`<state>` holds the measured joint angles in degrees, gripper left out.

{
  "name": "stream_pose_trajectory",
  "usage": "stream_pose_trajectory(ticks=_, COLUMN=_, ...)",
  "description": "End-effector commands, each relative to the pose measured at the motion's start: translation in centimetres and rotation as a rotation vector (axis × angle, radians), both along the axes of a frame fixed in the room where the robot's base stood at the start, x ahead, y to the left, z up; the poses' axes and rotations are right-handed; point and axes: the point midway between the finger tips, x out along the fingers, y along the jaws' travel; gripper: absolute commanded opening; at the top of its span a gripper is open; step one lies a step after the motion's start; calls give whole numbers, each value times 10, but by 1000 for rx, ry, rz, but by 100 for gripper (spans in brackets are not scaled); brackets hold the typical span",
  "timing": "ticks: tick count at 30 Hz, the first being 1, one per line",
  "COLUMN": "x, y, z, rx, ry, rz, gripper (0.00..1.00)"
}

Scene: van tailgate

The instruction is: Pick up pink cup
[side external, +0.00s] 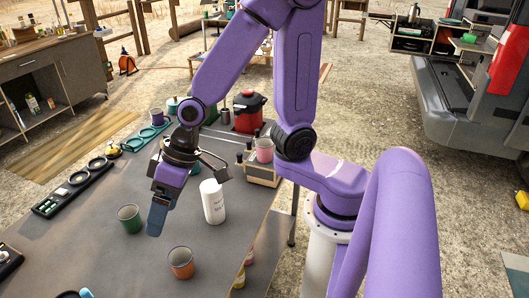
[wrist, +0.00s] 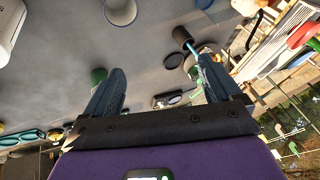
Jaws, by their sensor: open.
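The pink cup (side external: 264,150) stands in or behind a small wooden caddy at the table's far right edge, partly hidden by my arm. I cannot make it out clearly in the wrist view. My gripper (side external: 157,222) is over the middle of the table, left of the white bottle and well to the left of the pink cup. It points downward. In the wrist view my gripper (wrist: 160,76) has its two fingers wide apart with nothing between them.
A white bottle (side external: 213,201), a green cup (side external: 130,218) and an orange cup (side external: 181,262) stand near my gripper. A purple cup (side external: 157,115) and a red pot (side external: 248,110) are farther back. The wooden caddy (side external: 262,178) has dark bottles.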

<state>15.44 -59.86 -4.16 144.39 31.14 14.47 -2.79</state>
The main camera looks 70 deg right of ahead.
Motion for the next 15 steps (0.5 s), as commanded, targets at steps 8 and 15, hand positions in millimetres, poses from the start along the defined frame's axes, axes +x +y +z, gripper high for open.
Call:
stream_pose_trajectory(ticks=8, x=67, y=4, z=-9, rx=61, ry=-83, rz=-357, gripper=91)
stream_pose_trajectory(ticks=15, x=111, y=-19, z=-18, rx=55, ry=-174, rz=-679, gripper=91)
